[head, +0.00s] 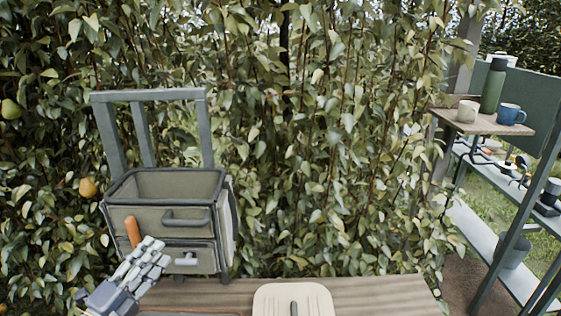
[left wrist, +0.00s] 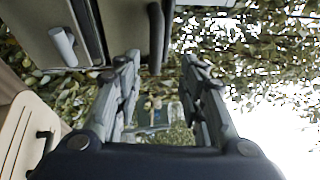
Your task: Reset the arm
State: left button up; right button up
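My left gripper (head: 150,258) is low at the left in the head view, in front of the grey caddy (head: 203,230). In the left wrist view my left gripper (left wrist: 160,62) has its two fingers apart, with only leaves and background showing between them. A greenish-yellow pear (head: 11,109) hangs in the hedge at the far left. A more orange pear (head: 88,188) hangs just left of the caddy. An orange-brown handle (head: 133,231) sticks up by the caddy's front, right behind the gripper. My right gripper is not in view.
A wooden table (head: 372,293) carries a cream board or lid (head: 268,301) with a dark handle. At the right, a shelf (head: 462,122) holds a green bottle (head: 493,86), a pale mug (head: 467,111) and a blue mug (head: 509,114). A leafy hedge (head: 320,150) fills the back.

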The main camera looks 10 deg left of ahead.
pick_arm(q)
jog(key=s+d+f+n+g+y, duration=0.2)
jog(key=s+f+n+g+y, duration=0.15)
jog(key=f+n, duration=0.4)
jog(key=s+d+f+n+g+y, duration=0.3)
jog(key=f+n+g+y, duration=0.15)
jog(key=f+n, duration=0.3)
jog(key=s+d+f+n+g+h, duration=0.2)
jog(key=s+d+f+g+h, duration=0.15)
jog(key=s+d, duration=0.4)
jog(key=s+d+f+n+g+h, duration=0.2)
jog(key=s+d+g, duration=0.3)
jog(key=s+d, duration=0.3)
notch_tip(320, 180, down, 30)
jog(key=s+a+g+b, duration=0.1)
jog(key=s+b, duration=0.1)
jog(key=b, duration=0.1)
jog(key=s+a+f+g+b, duration=0.1)
jog(key=s+a+f+b, duration=0.1)
jog(key=s+f, duration=1.5)
jog(key=shift+a+f+m+y, duration=0.4)
jog(key=shift+a+f, duration=0.15)
jog(key=shift+f, duration=0.1)
